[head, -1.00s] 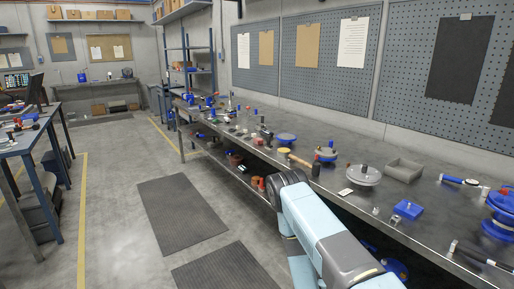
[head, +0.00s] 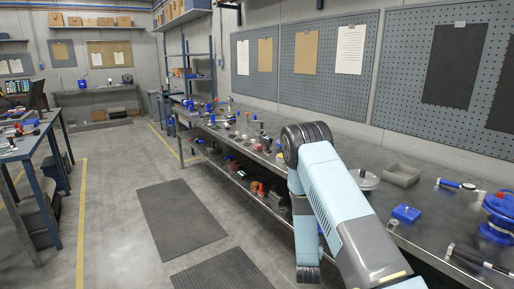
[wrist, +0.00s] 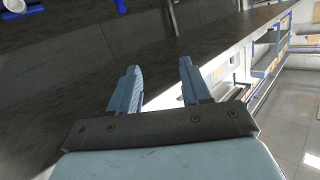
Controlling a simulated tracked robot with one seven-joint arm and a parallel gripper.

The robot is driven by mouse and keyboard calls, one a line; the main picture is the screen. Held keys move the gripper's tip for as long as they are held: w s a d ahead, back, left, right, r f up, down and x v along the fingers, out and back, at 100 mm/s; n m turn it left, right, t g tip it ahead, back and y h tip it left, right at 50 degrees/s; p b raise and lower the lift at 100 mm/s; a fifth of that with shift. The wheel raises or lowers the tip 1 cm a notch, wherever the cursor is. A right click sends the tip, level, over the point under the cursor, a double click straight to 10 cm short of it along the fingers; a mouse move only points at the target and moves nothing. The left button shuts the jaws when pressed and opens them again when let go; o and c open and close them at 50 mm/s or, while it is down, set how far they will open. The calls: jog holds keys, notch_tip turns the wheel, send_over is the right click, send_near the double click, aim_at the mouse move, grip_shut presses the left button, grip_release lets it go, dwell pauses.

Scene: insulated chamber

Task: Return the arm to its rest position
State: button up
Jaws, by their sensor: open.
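My gripper (wrist: 160,80) shows in the wrist view with its two light-blue fingers apart and nothing between them. A dark bench surface fills the left of that view beyond the fingers. In the head view my light-blue and grey arm rises from the lower right, bends at a dark joint above the front edge of the long workbench (head: 420,215), and its forward part hangs down in front of the bench. My gripper is not visible in the head view.
Mats (head: 182,215) lie on the open floor to the left. Another table (head: 25,145) stands at far left.

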notch_tip(320, 180, up, 9)
jog(key=w+g, duration=0.2)
jog(key=s+a+r+n+g+y, duration=0.15)
jog(key=s+r, duration=0.25)
jog(key=r, duration=0.8)
jog(key=s+r+m+g+y, duration=0.15)
jog(key=s+r, duration=0.35)
jog(key=r, duration=0.7)
jog(key=s+d+r+n+g, duration=0.1)
jog(key=s+r, duration=0.3)
jog(key=s, duration=0.7)
jog(key=s+d+r+n+g, duration=0.1)
jog(key=s+r, duration=0.3)
jog(key=s, duration=0.7)
jog(key=s+d+r+n+g, duration=0.1)
jog(key=s+r, duration=0.4)
jog(key=s, duration=0.6)
jog(key=shift+n+g+y, duration=0.3)
jog(key=shift+n+g, duration=0.2)
jog(key=shift+g, duration=0.3)
